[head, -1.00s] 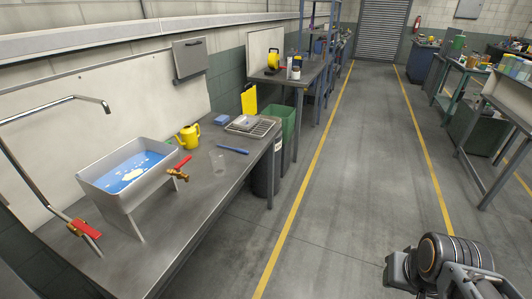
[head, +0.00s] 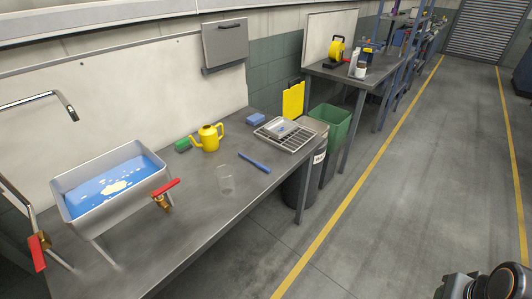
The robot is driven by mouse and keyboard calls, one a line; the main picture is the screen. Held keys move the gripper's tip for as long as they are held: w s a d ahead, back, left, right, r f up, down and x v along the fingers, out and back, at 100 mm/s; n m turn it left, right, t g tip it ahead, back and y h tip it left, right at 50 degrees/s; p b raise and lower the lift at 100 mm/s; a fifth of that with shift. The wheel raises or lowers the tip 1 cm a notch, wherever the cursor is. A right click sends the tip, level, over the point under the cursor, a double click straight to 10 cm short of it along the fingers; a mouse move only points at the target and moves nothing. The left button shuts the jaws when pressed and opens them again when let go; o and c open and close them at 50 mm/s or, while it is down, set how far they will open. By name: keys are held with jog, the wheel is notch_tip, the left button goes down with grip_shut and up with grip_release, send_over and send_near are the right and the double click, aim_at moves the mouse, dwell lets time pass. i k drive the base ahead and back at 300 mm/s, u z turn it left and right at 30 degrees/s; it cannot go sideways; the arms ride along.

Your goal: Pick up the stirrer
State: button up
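A thin blue stick (head: 254,163), which looks like the stirrer, lies flat on the grey metal bench (head: 215,215). It lies between a clear beaker (head: 226,180) and a wire rack (head: 291,134), apart from both. Part of my arm shows at the bottom right corner, over the floor and well away from the bench. My gripper's fingers are not in the picture.
A yellow watering can (head: 209,139), green block (head: 182,146) and blue sponge (head: 256,119) stand behind the stick. A basin of blue liquid (head: 112,187) with a red-handled tap (head: 165,192) is at left. A green bin (head: 331,124) stands past the bench. The aisle floor (head: 400,190) is clear.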

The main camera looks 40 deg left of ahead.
aim_at(262, 167)
jog(key=u, duration=0.35)
jog(key=i, duration=0.95)
jog(key=u, duration=1.55)
jog(key=i, duration=0.7)
jog(key=u, duration=0.75)
